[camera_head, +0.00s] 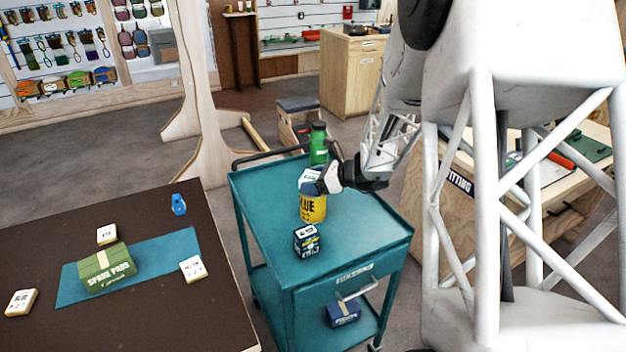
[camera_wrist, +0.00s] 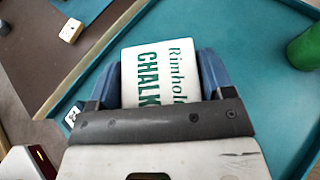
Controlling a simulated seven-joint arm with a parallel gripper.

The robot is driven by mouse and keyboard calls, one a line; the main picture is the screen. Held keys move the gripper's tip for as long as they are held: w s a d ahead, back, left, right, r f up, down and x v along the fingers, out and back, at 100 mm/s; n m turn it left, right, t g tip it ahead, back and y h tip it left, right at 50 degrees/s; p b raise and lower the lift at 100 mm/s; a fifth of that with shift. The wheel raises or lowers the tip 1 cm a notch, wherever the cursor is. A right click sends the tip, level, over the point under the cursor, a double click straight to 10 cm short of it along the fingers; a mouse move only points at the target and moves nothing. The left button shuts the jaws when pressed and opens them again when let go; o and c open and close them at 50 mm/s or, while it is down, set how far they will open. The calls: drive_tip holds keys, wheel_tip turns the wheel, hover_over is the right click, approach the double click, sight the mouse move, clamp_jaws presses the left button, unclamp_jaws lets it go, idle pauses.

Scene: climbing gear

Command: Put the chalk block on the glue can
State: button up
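The glue can (camera_head: 312,208) is yellow with dark "GLUE" lettering and stands upright on the teal cart. My gripper (camera_head: 318,182) is directly over the can in the head view. It is shut on the chalk block (camera_head: 309,175), a white block with green "Rimhold CHALK" print. In the wrist view the chalk block (camera_wrist: 158,75) sits between the two blue fingers (camera_wrist: 160,80). The block and fingers hide the can's top, so I cannot tell whether the block touches it. The can is hidden in the wrist view.
A green bottle (camera_head: 319,145) stands just behind the can. A dark box with a pale top (camera_head: 307,242) stands in front of it. The cart top (camera_head: 365,232) is clear to the right. A brown table (camera_head: 150,315) with a green pack (camera_head: 107,268) is at left.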

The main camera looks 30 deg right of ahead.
drive_tip(key=o, duration=0.3)
drive_tip(key=shift+r, duration=0.15)
drive_tip(key=v, duration=1.2)
drive_tip(key=shift+r, duration=0.1)
idle(0.7)
